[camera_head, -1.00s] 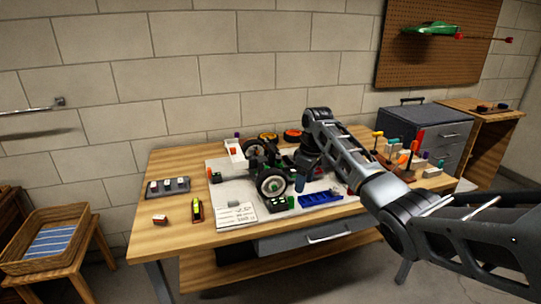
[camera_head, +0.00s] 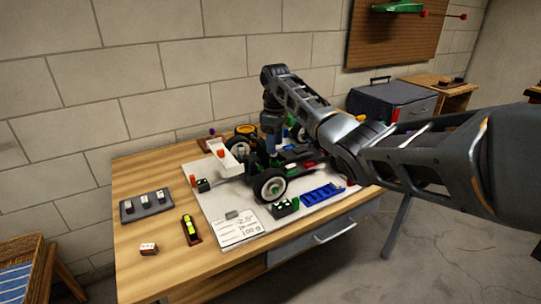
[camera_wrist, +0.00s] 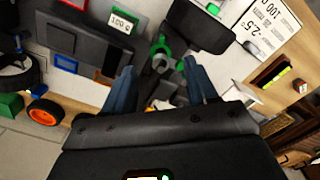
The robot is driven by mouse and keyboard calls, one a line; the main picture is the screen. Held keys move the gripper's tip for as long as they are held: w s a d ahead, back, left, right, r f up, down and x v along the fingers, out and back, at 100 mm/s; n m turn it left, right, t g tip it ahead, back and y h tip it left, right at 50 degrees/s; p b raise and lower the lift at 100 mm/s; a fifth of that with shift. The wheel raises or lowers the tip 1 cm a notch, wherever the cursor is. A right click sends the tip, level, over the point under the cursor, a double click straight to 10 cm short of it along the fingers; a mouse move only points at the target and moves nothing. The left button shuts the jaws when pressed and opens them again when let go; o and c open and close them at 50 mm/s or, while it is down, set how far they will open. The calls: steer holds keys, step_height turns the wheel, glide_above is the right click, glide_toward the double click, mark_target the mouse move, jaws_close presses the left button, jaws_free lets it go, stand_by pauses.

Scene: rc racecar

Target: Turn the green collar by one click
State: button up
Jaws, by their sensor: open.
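The RC car (camera_head: 285,158), dark with black tyres and pale wheel rims, stands on a light mat on the workbench. My gripper (camera_wrist: 160,68) points down over the car; its two blue fingers are apart with nothing clearly held between them. In the wrist view a green ring-like part (camera_wrist: 160,46), which looks like the green collar, lies beyond and between the fingertips, beside a dark rod. Another green part (camera_wrist: 180,65) is close to the right finger. In the head view my arm and gripper (camera_head: 272,140) hide the collar. I cannot tell whether a finger touches it.
A blue tray (camera_head: 322,195), a green-topped box (camera_head: 285,208) and a printed card (camera_head: 238,228) lie in front of the car. A grey weight rack (camera_head: 147,205) and a yellow-green level (camera_head: 192,229) are on the left. The bench's front-left wood is mostly clear.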

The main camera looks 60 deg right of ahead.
mark_target(274, 161)
step_height(274, 161, down, 6)
steer(key=shift+r, duration=0.1)
stand_by(0.4)
steer(key=c, duration=1.1)
steer(key=shift+o, duration=0.2)
steer(key=shift+r+m+p, duration=0.15)
steer(key=shift+m+p, duration=0.15)
steer(key=shift+p, duration=0.15)
steer(key=m+p, duration=0.2)
steer(key=shift+a+m, duration=0.1)
steer(key=shift+m, duration=0.3)
steer(key=m+p, duration=0.2)
steer(key=m, duration=0.3)
steer(key=shift+m, duration=0.6)
